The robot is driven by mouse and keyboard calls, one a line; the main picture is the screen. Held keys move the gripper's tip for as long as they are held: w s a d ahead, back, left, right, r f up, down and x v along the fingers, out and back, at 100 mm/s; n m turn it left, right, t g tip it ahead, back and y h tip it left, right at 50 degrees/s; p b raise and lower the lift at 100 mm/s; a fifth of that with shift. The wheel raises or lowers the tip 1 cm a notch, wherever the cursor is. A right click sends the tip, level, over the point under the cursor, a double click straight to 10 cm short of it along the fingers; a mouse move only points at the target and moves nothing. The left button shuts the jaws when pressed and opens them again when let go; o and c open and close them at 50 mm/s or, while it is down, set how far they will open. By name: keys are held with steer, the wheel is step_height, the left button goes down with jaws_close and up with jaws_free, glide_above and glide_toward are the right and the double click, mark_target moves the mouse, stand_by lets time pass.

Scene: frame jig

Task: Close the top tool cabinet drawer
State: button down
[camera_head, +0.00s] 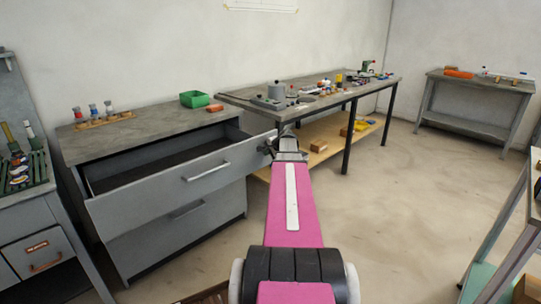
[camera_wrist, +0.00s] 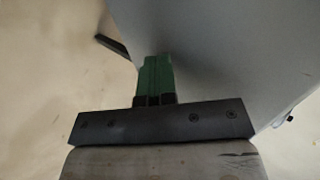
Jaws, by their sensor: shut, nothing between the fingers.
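The grey tool cabinet (camera_head: 215,215) stands at the left against the wall. Its top drawer (camera_head: 150,194) is pulled out, and its empty-looking dark inside shows behind the front panel. A pale bar handle (camera_head: 207,171) is on that front. The lower drawer (camera_head: 150,237) is shut. My gripper (camera_head: 271,145) is at the right end of the top drawer's front, partly hidden by my arm. In the wrist view, my green fingers (camera_wrist: 155,75) are shut and empty, close to a grey panel (camera_wrist: 230,50). I cannot tell whether they touch it.
Bottles in a wooden rack (camera_head: 103,116) and a green bin (camera_head: 194,99) stand on the cabinet top. A long workbench (camera_head: 330,92) with tools is behind my gripper. Another bench (camera_head: 470,88) stands at the far right. The floor (camera_head: 400,190) right of my arm is clear.

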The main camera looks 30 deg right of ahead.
steer(key=w+a, duration=0.2)
steer(key=w, duration=0.7)
steer(key=w+a, duration=0.3)
steer(key=w, duration=0.7)
steer(key=w+a, duration=0.2)
steer(key=w, duration=0.8)
steer(key=shift+a, duration=0.35)
steer(key=shift+w+r, duration=0.1)
steer(key=shift+w, duration=0.05)
